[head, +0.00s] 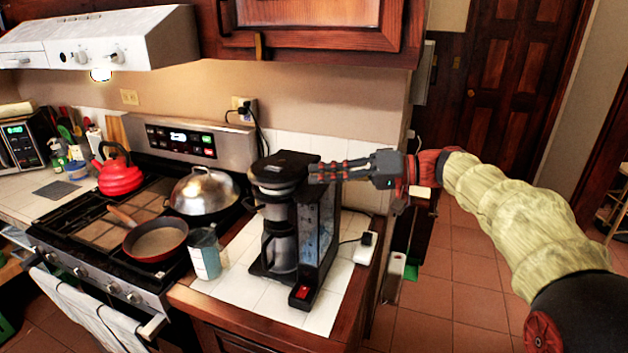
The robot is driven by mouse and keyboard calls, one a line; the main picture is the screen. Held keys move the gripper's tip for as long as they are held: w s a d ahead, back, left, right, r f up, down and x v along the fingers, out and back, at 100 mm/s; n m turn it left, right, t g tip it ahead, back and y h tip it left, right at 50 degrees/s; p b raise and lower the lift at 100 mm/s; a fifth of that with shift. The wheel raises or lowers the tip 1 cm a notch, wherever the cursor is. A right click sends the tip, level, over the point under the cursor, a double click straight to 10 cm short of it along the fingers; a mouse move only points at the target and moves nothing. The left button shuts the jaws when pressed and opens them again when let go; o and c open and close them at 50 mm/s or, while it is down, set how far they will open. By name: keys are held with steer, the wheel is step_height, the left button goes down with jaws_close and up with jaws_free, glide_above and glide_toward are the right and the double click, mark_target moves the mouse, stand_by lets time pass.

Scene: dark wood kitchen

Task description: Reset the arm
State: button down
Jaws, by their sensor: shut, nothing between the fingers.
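My gripper (326,171) is at the middle of the head view, its fingers together and empty, pointing left. Its fingertips show in front of the upper right part of the black coffee maker (318,235); I cannot tell whether they touch it. My arm (510,215) reaches in from the lower right, wrapped in a pale yellow cover, with a red and black wrist. The coffee maker stands upright on the tiled counter, with its carafe (281,250) in it and a red switch at the base.
A canister (205,254) stands left of the coffee maker. The stove (110,240) holds a red kettle (118,172), a red pan (156,240) and a domed lid (204,188). A white power strip (365,250) lies at the counter's right edge. A wooden cabinet (320,35) hangs above. Open floor (455,270) lies right.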

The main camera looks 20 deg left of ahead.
steer(key=d+r+p, duration=0.1)
steer(key=d+r, duration=0.1)
steer(key=d, duration=0.5)
steer(key=s+d+f+m+t+h, duration=0.1)
steer(key=d+f+m+h, duration=0.15)
steer(key=f, duration=0.45)
steer(key=d+f+m+h, duration=0.1)
steer(key=f+m+h, duration=0.1)
steer(key=f+m, duration=0.35)
steer(key=s+d+f+h, duration=0.3)
steer(key=s+d+f, duration=0.3)
steer(key=f, duration=0.1)
steer(key=s+d+t+h, duration=0.3)
steer(key=s+d, duration=0.6)
steer(key=s, duration=0.3)
steer(key=s+d+t+h, duration=0.3)
steer(key=s+d+h, duration=0.2)
steer(key=s+d, duration=0.5)
steer(key=shift+s+f+m+h, duration=0.2)
steer(key=shift+s+m+h, duration=0.2)
steer(key=shift+s, duration=0.8)
